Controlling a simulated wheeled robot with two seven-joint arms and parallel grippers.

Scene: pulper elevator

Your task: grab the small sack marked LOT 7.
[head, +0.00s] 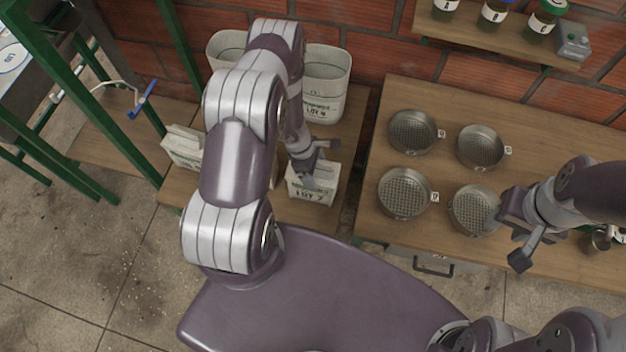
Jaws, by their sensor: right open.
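The small white sack marked LOT 7 (312,192) stands upright on the low wooden bench, left of the gap beside the sieve table. My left gripper (318,168) is right at the top of this sack, with its fingers over the sack's upper edge. The fingers partly cover the top, and I cannot tell whether they are shut on it. My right gripper (516,238) is open and empty over the sieve table, beside the nearest right sieve.
Another small sack (183,147) stands to the left, partly behind my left arm. Tall white containers (326,80) stand behind. Several metal sieves (405,193) sit on the right table (450,105). Jars line a shelf (490,45) above. Green frame posts (115,75) stand at left.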

